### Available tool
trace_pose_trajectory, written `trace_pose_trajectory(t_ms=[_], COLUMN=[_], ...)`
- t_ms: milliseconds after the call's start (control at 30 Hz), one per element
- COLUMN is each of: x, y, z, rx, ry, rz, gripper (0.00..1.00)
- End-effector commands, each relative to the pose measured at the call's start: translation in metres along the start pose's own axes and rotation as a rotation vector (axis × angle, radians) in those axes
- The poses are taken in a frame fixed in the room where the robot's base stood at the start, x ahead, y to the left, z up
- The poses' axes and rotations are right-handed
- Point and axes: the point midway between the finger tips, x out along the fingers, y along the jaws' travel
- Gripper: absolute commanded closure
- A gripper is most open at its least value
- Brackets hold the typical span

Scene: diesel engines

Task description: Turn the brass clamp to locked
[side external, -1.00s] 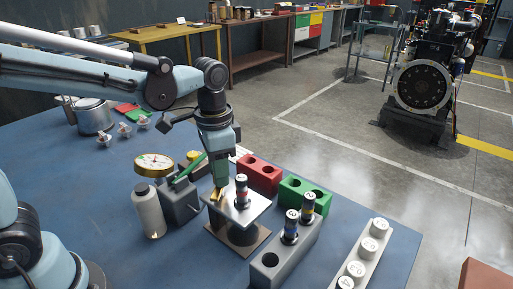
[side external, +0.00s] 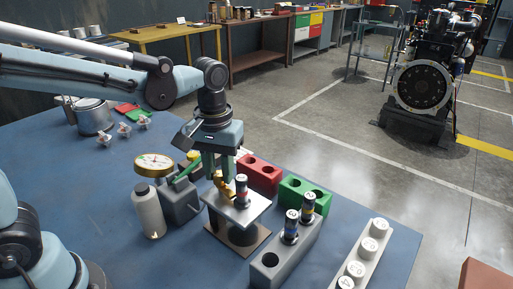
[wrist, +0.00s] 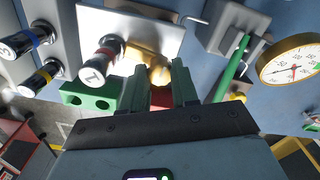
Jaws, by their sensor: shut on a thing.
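The brass clamp (side external: 241,188) stands on a silver plate (side external: 232,212) on a raised stand, close beside an upright injector with a red band (side external: 242,196). My gripper (side external: 228,172) points down at the clamp from above. In the wrist view my gripper (wrist: 162,85) has its two green fingers on either side of the rounded brass clamp (wrist: 158,70), shut on it. Part of the clamp is hidden by the fingers, and I cannot read its locked mark.
A grey test pump with a green lever (side external: 188,168) and a gauge (side external: 154,164) stand left of the plate. A white bottle (side external: 149,212) is in front. Red (side external: 262,174), green (side external: 290,190) and grey (side external: 272,262) blocks lie right; two injectors stand in the grey one.

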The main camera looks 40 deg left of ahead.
Motion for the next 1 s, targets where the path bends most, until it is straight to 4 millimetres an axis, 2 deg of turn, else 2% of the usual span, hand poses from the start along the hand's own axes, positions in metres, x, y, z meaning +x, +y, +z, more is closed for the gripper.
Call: trace_pose_trajectory(t_ms=[400,900,933,1000], x=[0.0006,0.0007,0.0007,0.0006], y=[-0.0003,-0.0003,-0.0003,-0.0002], z=[0.0009,0.0010,0.0010,0.0009], rx=[-0.167,-0.185,-0.185,-0.184], ry=[-0.002,-0.003,-0.003,-0.003], rz=[-0.001,-0.001,-0.001,-0.001], gripper=[1.00,1.00,0.69,0.59])
